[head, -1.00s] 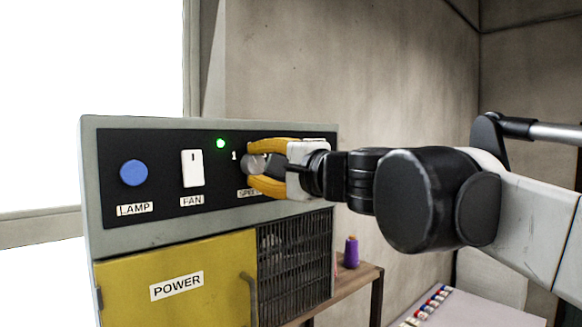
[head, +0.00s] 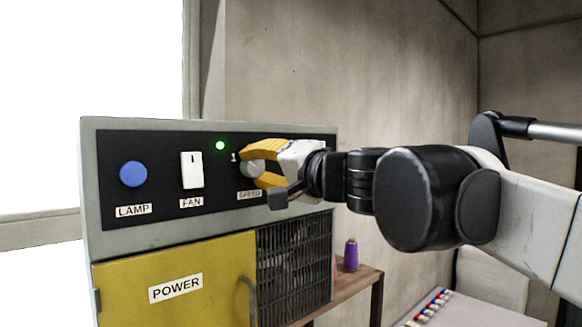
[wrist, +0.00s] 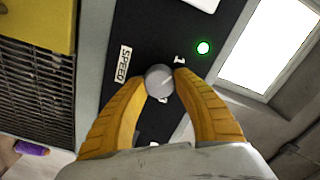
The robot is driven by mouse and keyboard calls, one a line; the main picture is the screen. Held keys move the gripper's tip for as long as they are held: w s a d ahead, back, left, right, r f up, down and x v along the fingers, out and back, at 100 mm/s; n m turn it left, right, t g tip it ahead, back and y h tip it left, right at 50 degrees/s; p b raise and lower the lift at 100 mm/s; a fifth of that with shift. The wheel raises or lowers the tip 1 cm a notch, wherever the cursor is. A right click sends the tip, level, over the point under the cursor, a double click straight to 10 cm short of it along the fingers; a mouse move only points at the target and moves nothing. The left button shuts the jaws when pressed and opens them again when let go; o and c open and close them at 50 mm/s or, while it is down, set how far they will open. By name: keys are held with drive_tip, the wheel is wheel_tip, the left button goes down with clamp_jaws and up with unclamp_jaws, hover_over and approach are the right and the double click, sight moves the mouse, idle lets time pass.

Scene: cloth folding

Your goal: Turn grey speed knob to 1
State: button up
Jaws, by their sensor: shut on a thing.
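The grey speed knob (head: 251,168) sits on the black control panel above the SPEED label (head: 249,195), with a "1" mark up and left of it. In the wrist view the round knob (wrist: 159,81) lies between my yellow fingertips, with the "1" (wrist: 179,59) near the right fingertip. My gripper (head: 254,166) is shut on the knob, one finger on either side of it. It is tilted in the head view. Part of the knob and the panel to its right are hidden by my gripper, and I cannot tell where the knob points.
A blue LAMP button (head: 133,173), a white FAN switch (head: 192,170) and a lit green light (head: 220,146) share the panel. Below are a yellow POWER door (head: 180,310) and a dark grille (head: 294,262). A purple spool (head: 351,254) stands on a wooden shelf.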

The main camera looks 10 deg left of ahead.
drive_tip(key=shift+r, duration=0.1)
drive_tip(key=o, duration=1.3)
drive_tip(key=shift+w, duration=0.1)
drive_tip(key=shift+c, duration=0.2)
drive_tip(key=v, duration=1.2)
